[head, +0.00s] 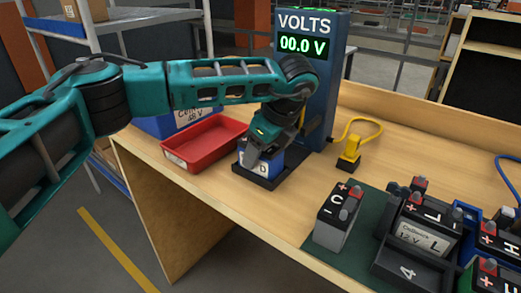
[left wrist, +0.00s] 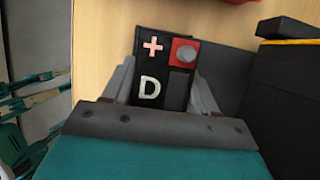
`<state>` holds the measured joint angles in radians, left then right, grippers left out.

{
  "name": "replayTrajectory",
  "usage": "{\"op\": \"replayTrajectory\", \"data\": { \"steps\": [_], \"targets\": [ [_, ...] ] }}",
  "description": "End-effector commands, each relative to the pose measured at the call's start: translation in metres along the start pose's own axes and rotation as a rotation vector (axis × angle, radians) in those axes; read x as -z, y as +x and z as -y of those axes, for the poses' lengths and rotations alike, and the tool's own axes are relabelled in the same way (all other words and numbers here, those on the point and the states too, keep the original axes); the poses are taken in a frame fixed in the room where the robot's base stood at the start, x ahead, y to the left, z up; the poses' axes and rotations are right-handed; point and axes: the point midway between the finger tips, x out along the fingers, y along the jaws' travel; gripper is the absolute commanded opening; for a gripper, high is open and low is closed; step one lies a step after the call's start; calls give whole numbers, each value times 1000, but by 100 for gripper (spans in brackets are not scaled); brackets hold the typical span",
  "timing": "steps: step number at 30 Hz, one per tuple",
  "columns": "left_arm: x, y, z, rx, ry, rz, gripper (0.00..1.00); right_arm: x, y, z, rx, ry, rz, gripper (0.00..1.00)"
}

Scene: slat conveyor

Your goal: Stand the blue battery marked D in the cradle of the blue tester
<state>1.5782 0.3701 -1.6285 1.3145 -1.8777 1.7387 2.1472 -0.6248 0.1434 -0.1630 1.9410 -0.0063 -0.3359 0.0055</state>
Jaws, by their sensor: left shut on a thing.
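The battery marked D (head: 268,163) has a blue side and a black top and stands upright at the black cradle (head: 256,183) of the blue tester (head: 324,95). I cannot tell whether its bottom rests fully in the cradle. My left gripper (head: 256,154) is shut on this battery from above. In the left wrist view, the battery's top (left wrist: 164,66) shows a plus mark, a red terminal and the letter D between the fingers (left wrist: 163,85). The tester's display (head: 304,46) reads 00.0 V. My right gripper is not in view.
A red tray (head: 205,142) lies left of the cradle, with a blue box (head: 176,124) behind it. A yellow plug (head: 349,155) on a cable stands right of the tester. Battery C (head: 338,215) and several other batteries stand at the right front. Bare wood lies between.

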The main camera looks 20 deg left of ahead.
Motion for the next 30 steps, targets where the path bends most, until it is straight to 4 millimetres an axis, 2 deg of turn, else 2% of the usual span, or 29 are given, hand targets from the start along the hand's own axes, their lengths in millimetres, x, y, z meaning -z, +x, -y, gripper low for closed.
{"op": "replayTrajectory", "data": {
  "steps": [8,9,17,23,30],
  "targets": [
    [3,7,0,1,-1,0,18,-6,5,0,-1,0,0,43],
    [3,7,0,1,-1,0,59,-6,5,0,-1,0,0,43],
    [3,6,0,0,0,0,83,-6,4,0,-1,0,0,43],
    [3,-17,1,3,0,-1,87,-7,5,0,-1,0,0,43],
    [3,-70,1,5,0,0,87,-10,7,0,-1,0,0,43]
  ]
}}
